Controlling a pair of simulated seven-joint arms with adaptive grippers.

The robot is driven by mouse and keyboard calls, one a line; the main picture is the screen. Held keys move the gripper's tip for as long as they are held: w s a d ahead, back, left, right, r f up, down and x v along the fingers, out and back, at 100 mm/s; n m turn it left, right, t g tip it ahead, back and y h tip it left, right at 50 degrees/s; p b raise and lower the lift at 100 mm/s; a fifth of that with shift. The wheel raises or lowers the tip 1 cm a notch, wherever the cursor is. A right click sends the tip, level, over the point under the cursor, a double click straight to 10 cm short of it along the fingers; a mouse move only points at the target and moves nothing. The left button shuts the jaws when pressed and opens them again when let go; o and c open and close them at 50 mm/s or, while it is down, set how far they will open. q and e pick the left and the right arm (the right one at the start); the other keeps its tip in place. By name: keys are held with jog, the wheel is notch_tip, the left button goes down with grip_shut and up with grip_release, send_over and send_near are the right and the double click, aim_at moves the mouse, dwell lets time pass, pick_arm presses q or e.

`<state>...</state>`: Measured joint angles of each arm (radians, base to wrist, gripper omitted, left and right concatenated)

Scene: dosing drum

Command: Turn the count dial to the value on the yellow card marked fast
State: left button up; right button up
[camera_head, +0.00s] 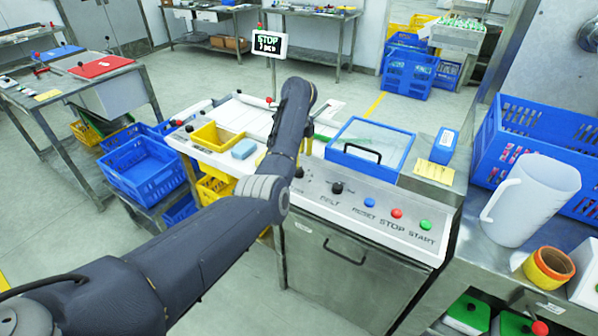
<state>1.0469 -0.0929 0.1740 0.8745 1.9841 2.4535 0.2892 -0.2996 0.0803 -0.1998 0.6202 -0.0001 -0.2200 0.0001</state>
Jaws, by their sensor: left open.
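The control panel (362,210) runs along the front of the machine. It carries two black knobs, one at the left (298,172) and one to its right (337,188). Their labels are too small to read surely, so I cannot tell which is the count dial or its setting. A yellow card (434,171) lies at the panel's right end; its writing is unreadable. Another yellow card (47,95) lies on the left table. My left arm reaches over the machine; its open gripper (305,140) is mostly hidden behind the forearm, above the panel's left end. My right gripper is out of view.
Blue (369,204), red (397,213) and green (425,225) buttons line the panel. A blue-framed clear lid (370,145) sits behind. A white jug (530,200) and blue crate (535,140) stand right.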

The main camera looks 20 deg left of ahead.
aim_at(299, 170)
pick_arm(q)
jog(key=shift+f, duration=3.2)
jog(key=shift+c, duration=0.5)
grip_shut()
